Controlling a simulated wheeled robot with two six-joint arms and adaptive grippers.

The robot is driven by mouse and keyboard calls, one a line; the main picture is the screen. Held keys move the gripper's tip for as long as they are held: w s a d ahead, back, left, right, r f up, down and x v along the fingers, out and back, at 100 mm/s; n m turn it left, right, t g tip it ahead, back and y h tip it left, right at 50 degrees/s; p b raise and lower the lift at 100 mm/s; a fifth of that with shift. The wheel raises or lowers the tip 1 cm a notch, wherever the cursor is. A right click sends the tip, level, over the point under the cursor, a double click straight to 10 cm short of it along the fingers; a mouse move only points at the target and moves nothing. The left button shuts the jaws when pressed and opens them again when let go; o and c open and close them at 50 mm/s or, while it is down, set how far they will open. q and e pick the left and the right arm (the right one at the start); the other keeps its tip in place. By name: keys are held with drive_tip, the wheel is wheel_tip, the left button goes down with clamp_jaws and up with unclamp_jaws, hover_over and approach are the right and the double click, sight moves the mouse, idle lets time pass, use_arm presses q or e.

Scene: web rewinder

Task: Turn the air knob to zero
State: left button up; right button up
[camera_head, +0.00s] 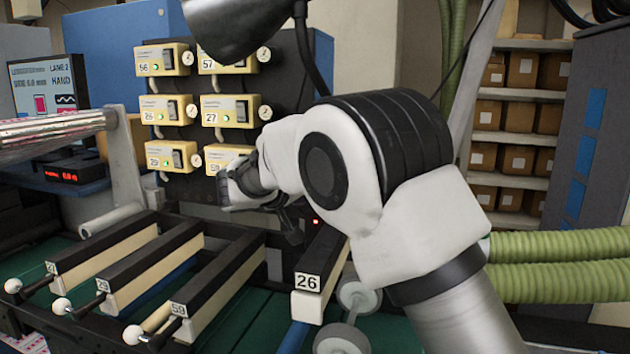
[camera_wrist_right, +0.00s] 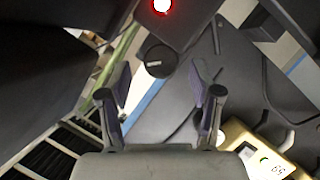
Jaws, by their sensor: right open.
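A black round knob (camera_wrist_right: 160,63) sits on a dark box (camera_wrist_right: 180,25) in the right wrist view, beside a glowing red lamp (camera_wrist_right: 162,6). I take it for the air knob; its pointer and scale are not readable. My right gripper (camera_wrist_right: 160,82) is open and empty, with the knob ahead, in line with the gap between its fingers. I cannot tell how far apart they are. In the head view my right gripper (camera_head: 268,205) is in front of the lower controllers, and my arm hides the knob. A small red light (camera_head: 316,221) shows beside it. My left gripper is not in view.
Several cream controllers (camera_head: 165,109) with switches and small gauges hang on a dark panel. One numbered 59 (camera_wrist_right: 265,165) is close to the right gripper. Numbered bars (camera_head: 307,281) with white-ended levers (camera_head: 133,333) lie below. Green hoses (camera_head: 560,262) run at right.

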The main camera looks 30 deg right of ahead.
drive_tip(key=x, duration=0.4)
drive_tip(key=shift+w+d+f, duration=0.1)
drive_tip(key=shift+f, duration=0.15)
drive_tip(key=shift+r, duration=0.1)
drive_tip(key=shift+s+a+r, duration=0.15)
drive_tip(key=shift+s+a, duration=0.15)
drive_tip(key=shift+a, duration=0.2)
drive_tip(key=c, duration=0.4)
drive_tip(key=shift+a, duration=0.2)
drive_tip(key=c, duration=0.7)
drive_tip(key=shift+b, duration=0.3)
drive_tip(key=shift+c, duration=0.2)
drive_tip(key=n+h+b, duration=0.1)
drive_tip(key=b, duration=0.2)
drive_tip(key=n+g+h+b, duration=0.1)
drive_tip(key=n+b, duration=0.1)
drive_tip(key=b, duration=0.1)
drive_tip(key=shift+f, duration=0.4)
drive_tip(key=shift+r+n, duration=0.2)
drive_tip(key=shift+n, duration=0.3)
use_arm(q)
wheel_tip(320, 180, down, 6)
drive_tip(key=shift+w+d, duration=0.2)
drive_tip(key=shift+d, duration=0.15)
use_arm(e)
drive_tip(key=shift+r, duration=0.3)
